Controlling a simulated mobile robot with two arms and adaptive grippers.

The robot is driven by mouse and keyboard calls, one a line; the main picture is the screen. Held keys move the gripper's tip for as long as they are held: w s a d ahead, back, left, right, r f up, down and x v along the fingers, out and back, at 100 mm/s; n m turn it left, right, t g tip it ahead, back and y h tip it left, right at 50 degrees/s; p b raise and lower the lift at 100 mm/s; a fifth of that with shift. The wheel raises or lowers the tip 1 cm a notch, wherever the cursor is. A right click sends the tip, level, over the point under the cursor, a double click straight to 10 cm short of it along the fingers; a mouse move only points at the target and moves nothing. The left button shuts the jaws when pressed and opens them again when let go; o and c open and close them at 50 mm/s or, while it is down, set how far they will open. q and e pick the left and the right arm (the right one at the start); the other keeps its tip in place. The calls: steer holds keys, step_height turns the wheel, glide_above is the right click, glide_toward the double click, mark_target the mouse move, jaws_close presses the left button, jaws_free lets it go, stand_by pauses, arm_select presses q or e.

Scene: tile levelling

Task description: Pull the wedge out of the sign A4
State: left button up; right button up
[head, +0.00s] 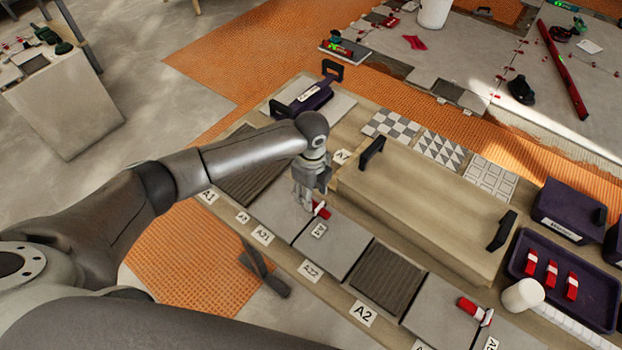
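A second red and white wedge (475,309) lies on the tile further right. I cannot pick out a sign clearly reading A4. My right gripper is not in view.
A wooden box lid with black handles (430,205) stands close right of the gripper. A dark tray (597,310) with several red wedges and a white cup (523,295) are at the right.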

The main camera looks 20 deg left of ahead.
mark_target(316, 207)
arm_select(q)
steer(key=shift+f, duration=1.95)
steer(key=shift+c, duration=0.4)
jaws_close()
